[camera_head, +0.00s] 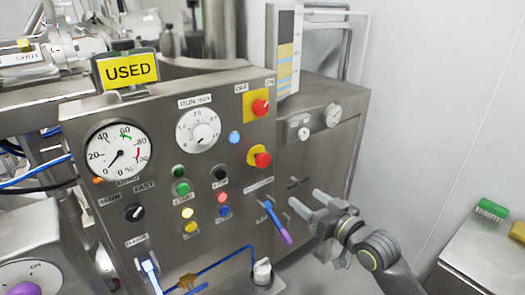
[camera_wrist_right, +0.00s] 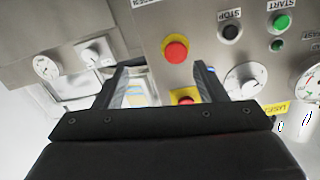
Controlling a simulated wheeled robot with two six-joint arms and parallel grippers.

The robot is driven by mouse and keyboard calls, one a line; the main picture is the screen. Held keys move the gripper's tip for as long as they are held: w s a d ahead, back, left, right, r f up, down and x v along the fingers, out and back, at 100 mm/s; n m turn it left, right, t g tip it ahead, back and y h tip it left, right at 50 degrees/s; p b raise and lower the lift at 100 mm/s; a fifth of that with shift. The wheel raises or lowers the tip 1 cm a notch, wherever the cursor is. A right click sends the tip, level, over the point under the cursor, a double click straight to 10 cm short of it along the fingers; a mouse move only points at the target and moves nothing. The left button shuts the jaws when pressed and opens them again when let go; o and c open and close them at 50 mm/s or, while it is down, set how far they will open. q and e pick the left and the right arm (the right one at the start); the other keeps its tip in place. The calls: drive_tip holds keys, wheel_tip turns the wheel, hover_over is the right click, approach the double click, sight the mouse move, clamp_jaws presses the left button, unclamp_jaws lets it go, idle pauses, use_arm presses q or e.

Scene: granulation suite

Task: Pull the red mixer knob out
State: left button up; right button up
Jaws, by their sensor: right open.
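Two red knobs stand on the steel control panel (camera_head: 110,190); I cannot read which is the mixer's. The upper red knob (camera_head: 260,107) is on a square yellow plate, and the lower red knob (camera_head: 262,159) has a rounder yellow backing. In the right wrist view the lower knob (camera_wrist_right: 175,50) shows just beyond the fingertips, and the upper one (camera_wrist_right: 185,97) shows between the fingers, partly hidden by the gripper. My right gripper (camera_head: 305,199) is open and empty, right of and below both knobs, apart from them. My left gripper is not in view.
Gauges, buttons and dials cover the panel. A purple-tipped lever (camera_head: 278,222) sticks out left of my right gripper. A yellow USED sign (camera_head: 128,70) stands on top. A green block (camera_head: 492,209) lies on a steel surface at right. Pale floor is free between them.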

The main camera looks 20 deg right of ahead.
wheel_tip(320, 180, up, 3)
drive_tip(key=a, duration=0.1)
drive_tip(key=y+p, duration=0.1)
drive_tip(key=p, duration=0.2)
approach(265, 162)
drive_tip(key=shift+n, duration=0.3)
drive_tip(key=x, duration=0.9)
drive_tip(key=shift+w+a+r, duration=0.1)
drive_tip(key=shift+r, duration=0.05)
drive_tip(key=shift+w+a+p, duration=0.2)
drive_tip(key=shift+w+p, duration=0.1)
drive_tip(key=shift+w, duration=0.35)
